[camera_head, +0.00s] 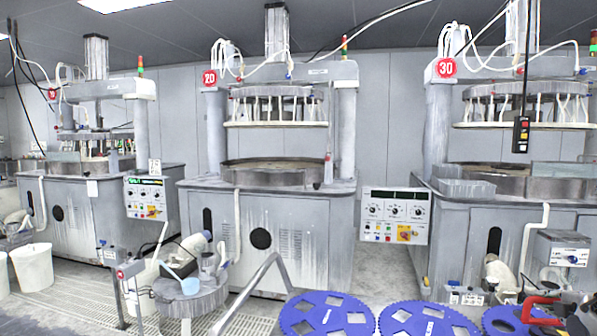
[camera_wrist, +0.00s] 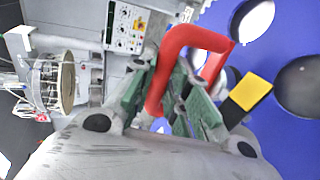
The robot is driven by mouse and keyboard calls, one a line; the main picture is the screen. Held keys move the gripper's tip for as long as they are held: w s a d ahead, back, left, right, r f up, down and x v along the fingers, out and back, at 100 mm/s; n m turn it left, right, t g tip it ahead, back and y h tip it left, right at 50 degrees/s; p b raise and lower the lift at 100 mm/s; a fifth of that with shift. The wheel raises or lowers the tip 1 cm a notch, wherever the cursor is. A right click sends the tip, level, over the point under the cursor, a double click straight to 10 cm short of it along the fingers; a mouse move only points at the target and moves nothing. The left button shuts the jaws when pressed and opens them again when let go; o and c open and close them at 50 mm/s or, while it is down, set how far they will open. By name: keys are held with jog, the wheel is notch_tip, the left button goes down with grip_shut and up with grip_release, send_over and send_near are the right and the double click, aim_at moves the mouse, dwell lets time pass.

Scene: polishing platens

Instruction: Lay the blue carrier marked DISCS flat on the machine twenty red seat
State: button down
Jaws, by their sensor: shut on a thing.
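My gripper (camera_wrist: 160,110) is shut on a red bent handle (camera_wrist: 190,40) in the wrist view, its green-padded fingers on either side. A blue carrier (camera_wrist: 292,125) with round holes fills the right of that view, close beside the handle; I cannot tell whether they are joined. In the head view the red handle (camera_head: 541,311) shows at the bottom right over a blue carrier (camera_head: 497,316). Two more blue carriers (camera_head: 300,323) (camera_head: 400,322) lie to its left. No DISCS marking is readable. Machine twenty (camera_head: 265,215) stands in the middle; no red seat can be made out on its platen (camera_head: 270,168).
Machine 30 (camera_head: 480,190) stands at the right and machine 10 (camera_head: 75,205) at the left. A control box (camera_head: 394,215) is between machines 20 and 30. A small round stand (camera_head: 190,295), a metal rail (camera_head: 250,290) and white buckets (camera_head: 33,265) are in front. A pendant (camera_head: 521,135) hangs at right.

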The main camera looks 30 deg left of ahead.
notch_tip(320, 180, up, 6)
dwell(1.1)
jog(key=shift+r, duration=0.1)
dwell(0.5)
